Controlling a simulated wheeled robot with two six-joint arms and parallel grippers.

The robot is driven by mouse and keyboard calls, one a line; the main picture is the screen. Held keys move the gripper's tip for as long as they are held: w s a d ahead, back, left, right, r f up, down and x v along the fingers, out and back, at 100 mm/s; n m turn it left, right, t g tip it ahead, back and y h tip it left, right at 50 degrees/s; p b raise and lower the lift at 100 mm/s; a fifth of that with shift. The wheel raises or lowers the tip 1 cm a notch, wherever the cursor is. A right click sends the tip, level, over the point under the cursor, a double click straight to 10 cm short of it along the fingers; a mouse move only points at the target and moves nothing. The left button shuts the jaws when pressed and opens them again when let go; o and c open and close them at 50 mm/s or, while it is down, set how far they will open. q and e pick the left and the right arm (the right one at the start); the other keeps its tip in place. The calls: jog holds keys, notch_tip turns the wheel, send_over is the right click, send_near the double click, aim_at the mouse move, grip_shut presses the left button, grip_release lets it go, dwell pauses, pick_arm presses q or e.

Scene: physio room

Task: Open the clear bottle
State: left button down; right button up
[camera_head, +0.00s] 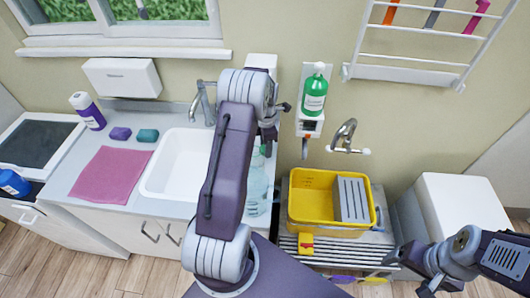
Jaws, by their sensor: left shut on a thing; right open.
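The clear bottle (257,186) is pale and see-through. It shows upright at the right end of the sink counter, partly hidden behind my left arm. My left gripper (268,140) is at the bottle's top and shut on it. The arm hides most of the fingers, so I cannot make out the cap or whether it is apart from the bottle. My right gripper (408,272) is open and empty at the lower right, beside the metal rack and far from the bottle.
The white sink (178,165) is left of the bottle. A yellow basin (300,205) stands on the metal rack to the right. A green pump bottle (314,92) is on the wall holder. A purple bottle (87,110) and pink cloth (112,176) are at left.

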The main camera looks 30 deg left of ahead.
pick_arm(q)
jog(key=shift+f, duration=0.2)
notch_tip(320, 180, down, 4)
jog(key=shift+r+p, duration=0.25)
jog(key=shift+p, duration=0.15)
jog(key=shift+f, duration=0.1)
jog(key=shift+d+f, duration=0.1)
jog(key=c, duration=0.9)
grip_release()
jog(key=shift+o, duration=0.4)
